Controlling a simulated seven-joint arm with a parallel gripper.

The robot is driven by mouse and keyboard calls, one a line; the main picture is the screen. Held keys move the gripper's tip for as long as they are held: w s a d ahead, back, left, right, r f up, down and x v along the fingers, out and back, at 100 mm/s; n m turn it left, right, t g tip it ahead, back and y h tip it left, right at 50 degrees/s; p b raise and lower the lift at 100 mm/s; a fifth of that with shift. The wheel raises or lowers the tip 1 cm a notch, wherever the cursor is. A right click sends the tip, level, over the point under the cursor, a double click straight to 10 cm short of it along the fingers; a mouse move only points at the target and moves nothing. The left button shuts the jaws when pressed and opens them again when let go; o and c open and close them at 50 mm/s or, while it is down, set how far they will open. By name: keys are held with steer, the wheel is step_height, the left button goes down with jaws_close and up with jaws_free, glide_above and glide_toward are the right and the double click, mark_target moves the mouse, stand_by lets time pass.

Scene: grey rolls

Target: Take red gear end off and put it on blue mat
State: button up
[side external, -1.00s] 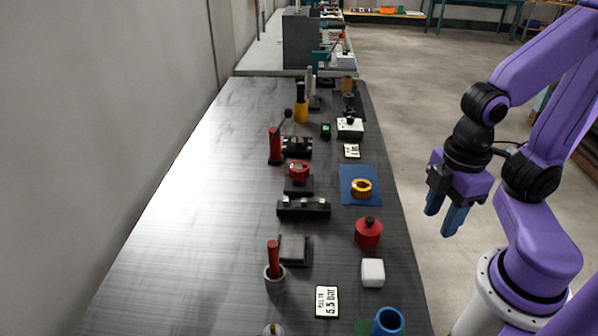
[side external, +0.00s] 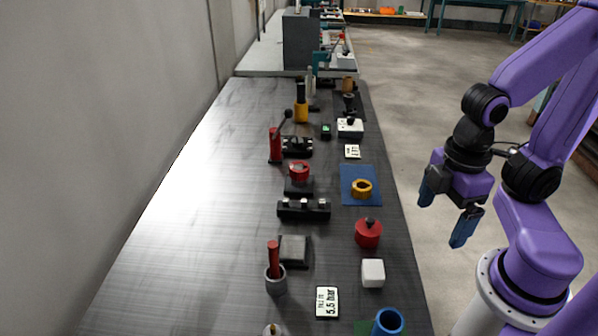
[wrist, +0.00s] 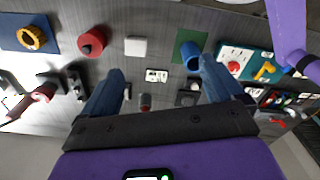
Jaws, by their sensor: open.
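The red gear end (side external: 299,171) sits on a small black block in the middle of the table in the side view. A red part at the left of the wrist view (wrist: 43,91) looks like it, seen at a slant. The blue mat (side external: 348,197) lies to its right, near the table's right edge, with a yellow ring (side external: 362,188) on it; the mat also shows at the upper left of the wrist view (wrist: 12,28). My gripper (side external: 447,207) is open and empty, off the table's right side, away from both. Its two blue fingers are spread.
A black rail (side external: 304,208) stands just in front of the gear end. A red lidded knob (side external: 368,233), a white cube (side external: 373,272) and a blue cup (side external: 388,321) line the right edge. A red lever post (side external: 275,146) stands behind, to the left. The table's left side is clear.

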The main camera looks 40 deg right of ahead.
steer(key=shift+w+a, duration=0.1)
steer(key=w+a+r+m, duration=0.1)
steer(key=w+a+m, duration=0.25)
steer(key=w, duration=0.35)
steer(key=w+a+r+m, duration=0.2)
steer(key=w+m, duration=0.3)
steer(key=w, duration=0.2)
steer(key=m, duration=2)
glide_above(300, 167)
step_height(300, 167, down, 5)
step_height(300, 167, down, 11)
steer(key=shift+f, duration=0.2)
steer(key=shift+w+f, duration=0.15)
steer(key=shift+f, duration=2.7)
